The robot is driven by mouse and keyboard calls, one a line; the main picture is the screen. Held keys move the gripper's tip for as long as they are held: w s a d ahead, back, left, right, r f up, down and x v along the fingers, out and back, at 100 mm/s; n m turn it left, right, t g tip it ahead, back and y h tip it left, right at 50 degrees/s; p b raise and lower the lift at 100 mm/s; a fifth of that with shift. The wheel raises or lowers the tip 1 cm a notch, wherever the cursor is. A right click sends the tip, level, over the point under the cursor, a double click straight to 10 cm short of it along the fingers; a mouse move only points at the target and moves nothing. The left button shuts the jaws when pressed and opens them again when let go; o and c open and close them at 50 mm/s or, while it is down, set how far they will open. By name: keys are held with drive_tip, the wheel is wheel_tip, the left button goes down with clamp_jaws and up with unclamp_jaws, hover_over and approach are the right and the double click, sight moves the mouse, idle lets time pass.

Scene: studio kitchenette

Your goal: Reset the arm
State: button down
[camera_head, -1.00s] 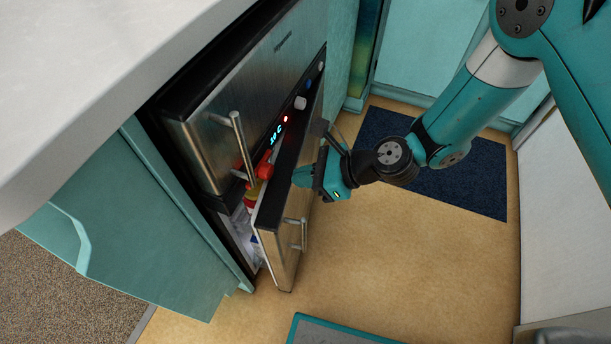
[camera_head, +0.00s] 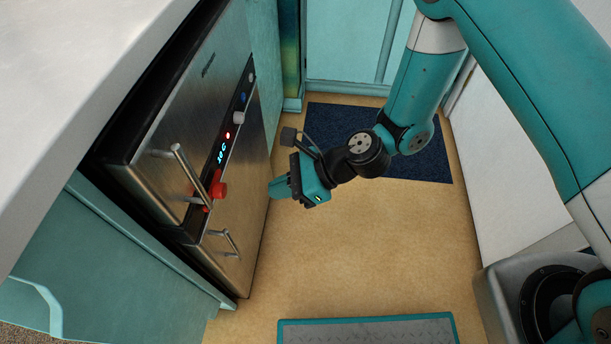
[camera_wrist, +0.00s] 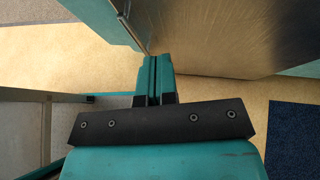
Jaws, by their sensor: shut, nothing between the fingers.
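My gripper (camera_head: 278,189) is teal and black, out in front of the steel appliance and a little to its right in the head view. Its fingers are together with nothing between them. In the wrist view the closed fingertips (camera_wrist: 155,62) point toward the lower edge of the steel front (camera_wrist: 235,40), with tan floor under them. My arm reaches down from the upper right, bent at the wrist.
The steel two-drawer appliance (camera_head: 185,130) has bar handles, a red knob (camera_head: 217,188) and a lit display. Its lower drawer (camera_head: 228,255) looks closed. A dark blue mat (camera_head: 425,160) lies behind my wrist. A grey, teal-edged platform (camera_head: 370,332) is at the bottom. Tan floor between is clear.

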drive_tip(key=s+d+r+n+g+h, duration=0.1)
drive_tip(key=d+r+n+h, duration=0.1)
drive_tip(key=d+r+n, duration=0.45)
drive_tip(key=s+d+r+n+h, duration=0.25)
drive_tip(key=r+n, duration=0.55)
drive_tip(key=r, duration=0.4)
drive_tip(key=s+d+r+n+t+h, duration=0.2)
drive_tip(key=s+d+r+n+h, duration=0.1)
drive_tip(key=s+d+r+n, duration=0.55)
wheel_tip(320, 180, up, 21)
drive_tip(key=w+d+n+p, duration=0.1)
drive_tip(key=p, duration=1.9)
drive_tip(key=shift+w+d+f, duration=0.2)
drive_tip(key=shift+w+d, duration=0.1)
drive_tip(key=shift+w, duration=0.05)
drive_tip(key=shift+a, duration=0.1)
